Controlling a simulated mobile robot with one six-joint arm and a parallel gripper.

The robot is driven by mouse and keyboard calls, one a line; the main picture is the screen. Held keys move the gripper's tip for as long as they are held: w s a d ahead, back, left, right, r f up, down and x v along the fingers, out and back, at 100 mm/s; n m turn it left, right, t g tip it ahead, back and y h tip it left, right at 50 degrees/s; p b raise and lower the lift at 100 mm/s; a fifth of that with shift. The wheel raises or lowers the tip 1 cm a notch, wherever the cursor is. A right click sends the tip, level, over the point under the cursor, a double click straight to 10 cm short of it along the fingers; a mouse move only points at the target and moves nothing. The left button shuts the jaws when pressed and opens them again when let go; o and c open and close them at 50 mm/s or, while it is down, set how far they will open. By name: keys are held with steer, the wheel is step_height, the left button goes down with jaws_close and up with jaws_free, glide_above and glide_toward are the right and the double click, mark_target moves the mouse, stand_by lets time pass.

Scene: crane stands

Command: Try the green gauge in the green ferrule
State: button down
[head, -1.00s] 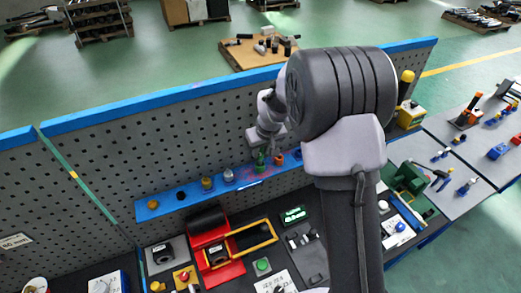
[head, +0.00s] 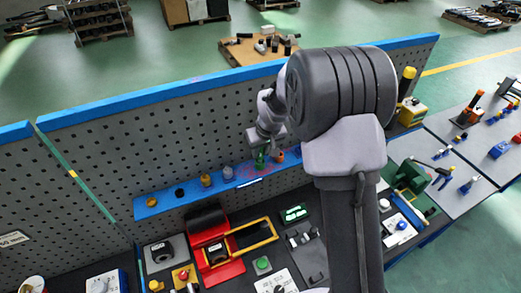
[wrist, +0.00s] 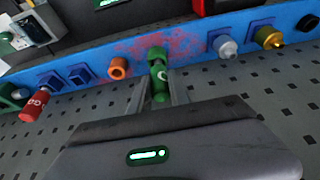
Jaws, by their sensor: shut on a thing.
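My gripper (wrist: 159,92) is shut on the green gauge (wrist: 161,88), a green cylinder with a white mark, held between the two fingers. Directly beyond its tip is the green ferrule (wrist: 156,53) on the blue rail (wrist: 190,47). Gauge and ferrule look lined up and very close; I cannot tell whether the tip is inside. In the head view my gripper (head: 262,150) is over the blue rail (head: 220,180), with green (head: 260,163) showing below it; the arm hides part of this area.
An orange ferrule (wrist: 119,68) sits close beside the green one. A red gauge (wrist: 35,105) is farther left. A silver plug (wrist: 225,46) and a brass plug (wrist: 268,38) stand to the right. The perforated panel (head: 110,150) rises behind the rail.

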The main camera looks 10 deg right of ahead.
stand_by(0.4)
steer(key=shift+r+p, duration=1.85)
steer(key=shift+r, duration=1.45)
